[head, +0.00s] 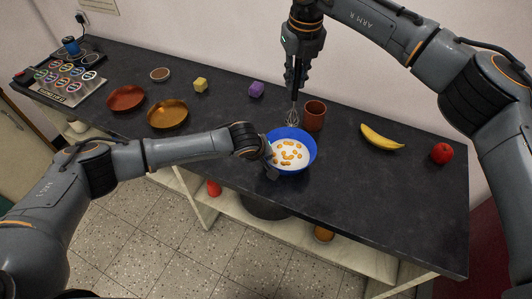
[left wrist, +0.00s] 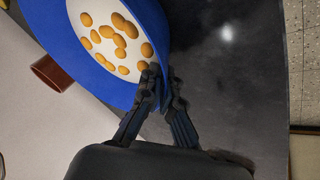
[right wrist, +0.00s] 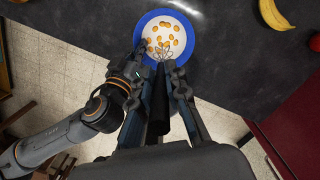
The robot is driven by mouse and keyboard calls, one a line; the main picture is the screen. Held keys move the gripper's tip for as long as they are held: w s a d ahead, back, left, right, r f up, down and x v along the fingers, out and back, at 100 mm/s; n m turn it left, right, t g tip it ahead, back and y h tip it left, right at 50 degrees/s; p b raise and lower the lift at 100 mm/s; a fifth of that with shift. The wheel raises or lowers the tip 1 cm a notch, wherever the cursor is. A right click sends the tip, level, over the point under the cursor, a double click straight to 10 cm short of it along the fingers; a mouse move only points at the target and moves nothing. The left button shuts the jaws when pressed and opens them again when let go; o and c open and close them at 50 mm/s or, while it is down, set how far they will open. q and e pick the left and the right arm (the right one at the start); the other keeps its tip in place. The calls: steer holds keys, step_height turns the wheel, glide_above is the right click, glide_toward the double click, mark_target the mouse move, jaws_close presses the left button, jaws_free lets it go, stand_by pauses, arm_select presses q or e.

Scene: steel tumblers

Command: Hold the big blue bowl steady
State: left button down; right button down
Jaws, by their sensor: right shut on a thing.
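The big blue bowl (head: 311,163) stands on the dark counter near its front edge, holding white liquid with several orange round pieces. It also shows in the left wrist view (left wrist: 92,67) and the right wrist view (right wrist: 190,59). My left gripper (head: 271,160) is at the bowl's left rim; in the left wrist view its fingers (left wrist: 164,77) are apart, one over the bowl's wall and one outside it. My right gripper (head: 294,95) is shut on a whisk (head: 292,118), wires pointing down over the bowl's back side. Whether the wires touch the liquid is unclear.
A brown cup (head: 314,116) stands just behind the bowl. A banana (head: 381,138) and a red apple (head: 442,153) lie to the right.

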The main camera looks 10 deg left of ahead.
steer(key=shift+s+d+f+t+y, duration=0.15)
steer(key=shift+s+d+f, duration=0.05)
steer(key=shift+f, duration=0.2)
steer(key=shift+s+d+f+t+y, duration=0.15)
steer(key=shift+f, duration=0.2)
step_height(320, 180, down, 14)
steer(key=s+d+t, duration=0.1)
steer(key=shift+s+r+y, duration=0.15)
steer(key=shift+r+y, duration=0.1)
steer(key=shift+y, duration=0.15)
stand_by(0.5)
steer(key=shift+s, duration=0.1)
stand_by(0.5)
